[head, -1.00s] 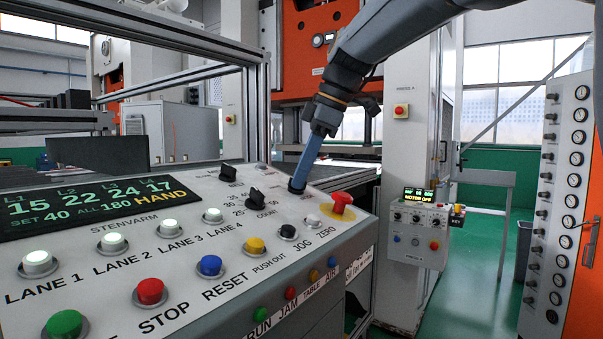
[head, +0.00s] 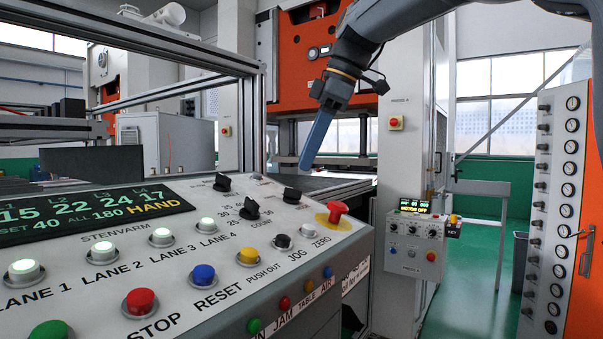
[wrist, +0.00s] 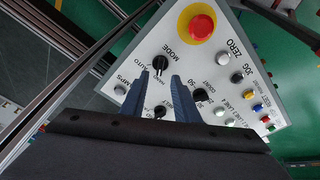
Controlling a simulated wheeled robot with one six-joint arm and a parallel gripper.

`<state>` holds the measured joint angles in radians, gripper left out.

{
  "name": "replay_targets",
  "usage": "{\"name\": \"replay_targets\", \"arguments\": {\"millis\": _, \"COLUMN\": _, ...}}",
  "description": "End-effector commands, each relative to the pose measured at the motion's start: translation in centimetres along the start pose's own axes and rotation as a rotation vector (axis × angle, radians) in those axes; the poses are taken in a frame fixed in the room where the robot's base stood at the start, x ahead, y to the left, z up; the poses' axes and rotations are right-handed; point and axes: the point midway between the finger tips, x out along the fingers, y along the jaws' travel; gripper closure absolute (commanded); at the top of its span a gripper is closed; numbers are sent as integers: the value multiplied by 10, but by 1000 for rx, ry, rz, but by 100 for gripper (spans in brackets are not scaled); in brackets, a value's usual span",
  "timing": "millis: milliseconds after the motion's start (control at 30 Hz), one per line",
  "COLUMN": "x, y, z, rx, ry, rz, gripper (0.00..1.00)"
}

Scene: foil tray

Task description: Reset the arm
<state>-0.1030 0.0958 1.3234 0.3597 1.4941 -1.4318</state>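My gripper (head: 308,165) hangs above the far right part of the control panel, clear of its surface. In the wrist view its two blue fingers (wrist: 160,78) stand apart with nothing held between them; the head view shows them side-on. The black MODE knob (wrist: 160,64) lies just beyond the fingertips in the wrist view, and it shows in the head view (head: 292,195) below the fingers. The panel display (head: 90,212) reads 15, 22, 24, 17, SET 40, ALL 180 and HAND. The blue RESET button (head: 203,275) sits on the front row.
A red mushroom button (head: 337,209) on a yellow disc stands at the panel's right corner. Two more black knobs, lit lane buttons (head: 207,226) and a red STOP button (head: 140,300) share the panel. An aluminium frame post (head: 266,120) rises behind it. Open air surrounds the gripper.

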Motion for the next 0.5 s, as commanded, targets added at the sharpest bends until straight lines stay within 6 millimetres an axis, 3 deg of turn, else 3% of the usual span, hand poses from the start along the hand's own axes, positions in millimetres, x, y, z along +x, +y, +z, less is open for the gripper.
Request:
{"name": "replay_targets", "arguments": {"millis": 167, "x": -12, "y": 0, "z": 0, "rx": 0, "ry": 0, "rz": 1, "gripper": 72}}
{"name": "replay_targets", "arguments": {"millis": 500, "x": -12, "y": 0, "z": 0, "rx": 0, "ry": 0, "rz": 0, "gripper": 72}}
